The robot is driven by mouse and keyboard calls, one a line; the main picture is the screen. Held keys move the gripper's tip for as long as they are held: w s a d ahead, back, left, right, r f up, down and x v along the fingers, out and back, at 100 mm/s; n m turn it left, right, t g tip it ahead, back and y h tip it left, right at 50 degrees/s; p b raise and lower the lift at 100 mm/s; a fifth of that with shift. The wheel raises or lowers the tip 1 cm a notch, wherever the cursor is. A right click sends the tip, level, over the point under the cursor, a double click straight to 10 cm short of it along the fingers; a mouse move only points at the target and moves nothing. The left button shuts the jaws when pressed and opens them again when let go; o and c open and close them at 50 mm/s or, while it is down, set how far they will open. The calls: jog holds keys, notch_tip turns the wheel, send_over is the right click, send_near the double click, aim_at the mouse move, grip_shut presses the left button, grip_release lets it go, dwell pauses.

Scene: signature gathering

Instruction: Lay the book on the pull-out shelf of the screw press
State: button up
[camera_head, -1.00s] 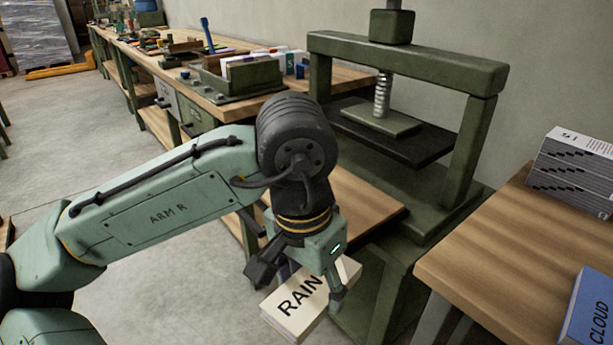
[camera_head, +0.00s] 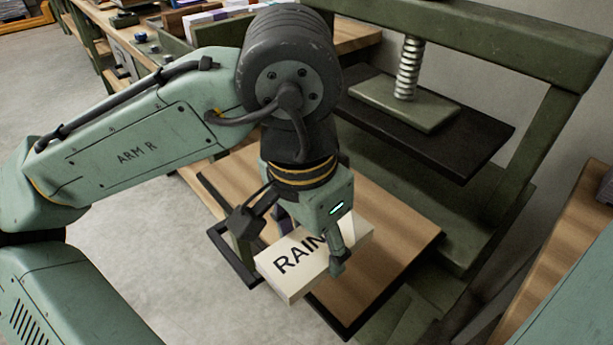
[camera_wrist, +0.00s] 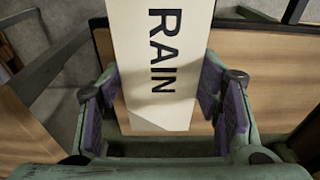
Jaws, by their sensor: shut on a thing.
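The book (camera_head: 312,258) is cream with RAIN on its cover. My gripper (camera_head: 305,240) is shut on it, and the wrist view shows the book (camera_wrist: 160,62) between the purple-padded fingers (camera_wrist: 162,110). The book is over the wooden pull-out shelf (camera_head: 392,226) of the green screw press (camera_head: 455,28), its near end by the shelf's front left edge. I cannot tell whether it touches the shelf. The press's screw (camera_head: 409,68) and plate (camera_head: 405,105) stand above a black board (camera_head: 478,142), behind the shelf.
A wooden workbench (camera_head: 358,38) with books and tools runs back to the upper left. A wooden table (camera_head: 560,225) stands at the right. Open concrete floor (camera_head: 140,225) lies to the left. The press's right post (camera_head: 535,130) rises behind the shelf.

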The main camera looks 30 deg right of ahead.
jog(key=w+d, duration=0.2)
jog(key=w, duration=0.2)
jog(key=w+d+f+p, duration=0.1)
jog(key=w+d, duration=0.2)
jog(key=w, duration=0.1)
jog(key=w+d, duration=0.3)
jog(key=w, duration=0.2)
jog(key=shift+w+d+f+p, duration=0.1)
jog(key=shift+d+f+p, duration=0.05)
jog(key=shift+p, duration=0.25)
jog(key=shift+w+f, duration=0.1)
jog(key=shift+f, duration=1.7)
jog(key=shift+f, duration=0.2)
jog(key=o, duration=1.4)
jog(key=shift+r, duration=0.15)
